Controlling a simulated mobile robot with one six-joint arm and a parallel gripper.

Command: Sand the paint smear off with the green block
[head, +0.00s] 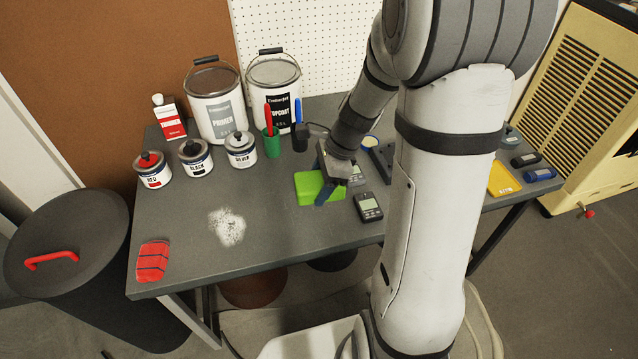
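The green block (307,187) lies on the grey table near its middle. My gripper (325,186) reaches down to the right part of the green block, with a dark finger in front of its near side. The far finger is mostly hidden by the arm, so I cannot tell whether the fingers touch the block or grip it. The white paint smear (227,227) is a rough patch on the tabletop, to the left of and nearer than the block.
Paint tins, including a red-labelled one (152,170), and two buckets stand behind. A dark handheld meter (368,207) is right of the block. The tabletop between block and smear is clear.

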